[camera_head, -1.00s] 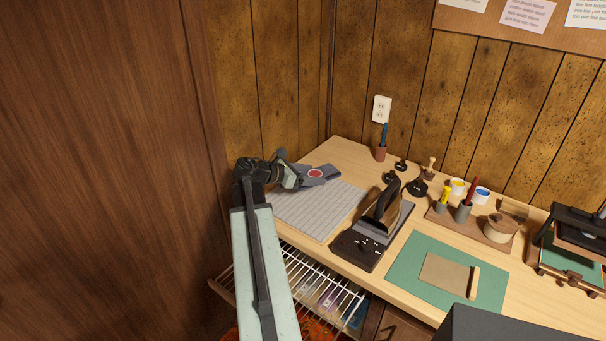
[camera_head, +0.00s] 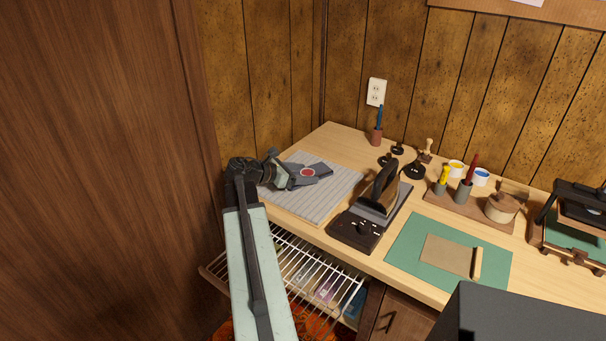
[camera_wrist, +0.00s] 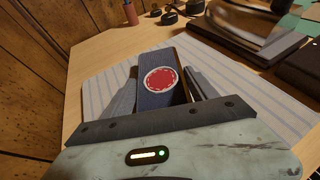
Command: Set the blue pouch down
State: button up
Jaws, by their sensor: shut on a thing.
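The blue pouch (camera_head: 318,169) is dark grey-blue with a round red patch. It also shows in the wrist view (camera_wrist: 155,62), over the grey striped mat (camera_head: 325,205) at the left end of the wooden desk. My gripper (camera_head: 292,176) is shut on the pouch, with one finger on each side in the wrist view (camera_wrist: 163,92). The pouch lies about flat, above or on the mat; I cannot tell whether its underside touches. Its near end is hidden by my gripper.
A pen cup (camera_head: 376,137) stands at the back. A green cutting mat (camera_head: 415,257) lies further right. A wire rack (camera_head: 315,270) is below the desk edge. The mat's front part is clear.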

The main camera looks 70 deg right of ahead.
jog(key=shift+f+b, duration=0.5)
jog(key=shift+f, duration=0.1)
dwell(0.3)
jog(key=o, duration=1.6)
jog(key=p+v, duration=0.2)
jog(key=v, duration=0.4)
jog(key=shift+w+a+r+p, duration=0.1)
jog(key=shift+a+r+p, duration=0.2)
jog(key=shift+p, duration=0.1)
jog(key=shift+w+a+r, duration=0.15)
jog(key=shift+w+a, duration=0.2)
jog(key=shift+a, duration=0.05)
jog(key=shift+s, duration=0.1)
